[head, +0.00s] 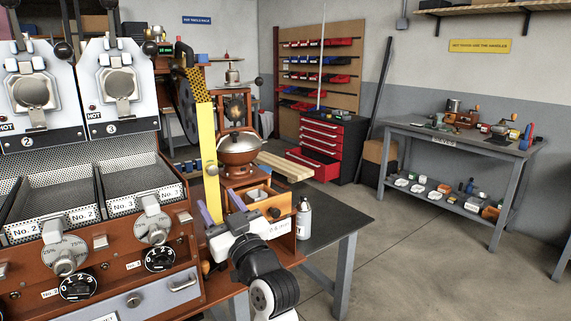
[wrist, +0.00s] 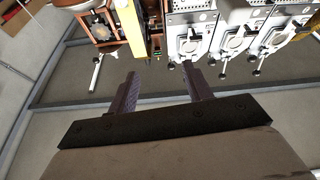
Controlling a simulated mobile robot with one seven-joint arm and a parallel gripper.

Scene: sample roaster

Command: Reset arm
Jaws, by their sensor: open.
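My gripper (head: 220,205) is at lower centre in the head view, in front of the sample roaster's right end. Its two purple fingers stand apart with nothing seen between them. The sample roaster (head: 182,232) fills the left of the head view, with tilted trays and HOT fronts numbered 2 and 3. The roaster fronts (wrist: 187,42) also show at the top of the wrist view.
A yellow post (head: 207,150) rises just behind my gripper. A red drawer chest (head: 322,142) and a workbench (head: 462,144) stand farther back. Floor at right is clear.

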